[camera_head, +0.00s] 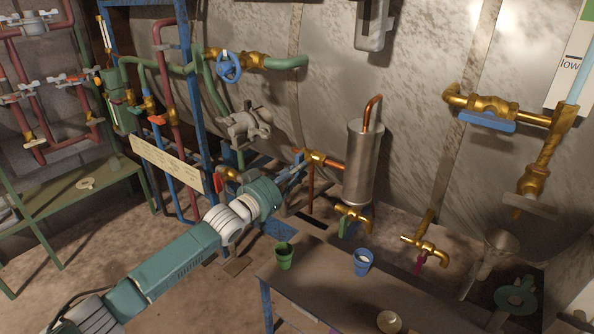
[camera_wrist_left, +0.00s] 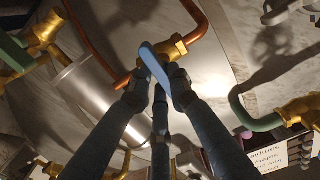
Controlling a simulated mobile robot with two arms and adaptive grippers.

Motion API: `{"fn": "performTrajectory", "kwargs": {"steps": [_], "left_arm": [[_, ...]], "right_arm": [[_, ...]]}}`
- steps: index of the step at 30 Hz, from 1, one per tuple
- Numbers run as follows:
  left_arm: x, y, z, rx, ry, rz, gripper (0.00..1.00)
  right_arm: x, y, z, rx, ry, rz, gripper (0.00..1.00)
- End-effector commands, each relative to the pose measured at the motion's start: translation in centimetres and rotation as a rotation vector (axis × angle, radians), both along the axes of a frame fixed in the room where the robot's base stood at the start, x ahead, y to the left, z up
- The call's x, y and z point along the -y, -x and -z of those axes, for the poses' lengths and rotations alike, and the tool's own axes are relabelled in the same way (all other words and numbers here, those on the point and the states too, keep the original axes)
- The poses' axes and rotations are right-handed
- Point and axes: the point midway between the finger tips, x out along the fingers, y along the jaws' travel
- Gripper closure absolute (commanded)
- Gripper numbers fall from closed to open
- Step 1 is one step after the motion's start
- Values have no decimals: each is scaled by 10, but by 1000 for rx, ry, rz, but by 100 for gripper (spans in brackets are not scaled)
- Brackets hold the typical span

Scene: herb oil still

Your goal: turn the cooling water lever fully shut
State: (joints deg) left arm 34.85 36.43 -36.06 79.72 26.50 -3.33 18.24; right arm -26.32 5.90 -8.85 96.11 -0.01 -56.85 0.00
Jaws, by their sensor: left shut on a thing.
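My left gripper (camera_head: 297,168) reaches in from the left to a small brass valve (camera_head: 316,157) on a copper pipe, left of the steel cylinder. In the left wrist view a light blue lever (camera_wrist_left: 154,64) sits on the brass valve body (camera_wrist_left: 174,47). The dark fingers of my left gripper (camera_wrist_left: 158,88) are shut on this blue lever, one on each side. In the head view the lever is mostly hidden by the fingers. My right gripper is not in view.
The steel cylinder (camera_head: 361,165) stands close to the right of the held valve. A dark table (camera_head: 340,290) with a green cup (camera_head: 284,256) and a blue cup (camera_head: 363,262) is below. A blue handwheel (camera_head: 229,67) and another blue-handled valve (camera_head: 487,121) are farther off.

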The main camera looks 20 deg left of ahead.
Motion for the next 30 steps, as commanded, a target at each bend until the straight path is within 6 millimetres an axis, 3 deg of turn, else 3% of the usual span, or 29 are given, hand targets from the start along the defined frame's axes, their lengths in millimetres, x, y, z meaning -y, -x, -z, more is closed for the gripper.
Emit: {"fn": "performTrajectory", "kwargs": {"steps": [10, 11, 13, 14, 23, 30], "left_arm": [[-1, 0, 1, 3, -11, -1, 100], [-1, 0, 1, 3, -11, -1, 78], [-1, 0, 1, 3, -10, -1, 64], [-1, 0, 1, 3, -10, -1, 63], [-1, 1, 1, 1, -6, 0, 63], [-12, 32, 3, -1, -7, 1, 63]], "right_arm": [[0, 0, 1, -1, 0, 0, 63], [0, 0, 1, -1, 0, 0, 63], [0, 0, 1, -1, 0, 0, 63], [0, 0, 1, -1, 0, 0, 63], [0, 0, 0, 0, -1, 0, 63], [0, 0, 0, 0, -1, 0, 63]]}}
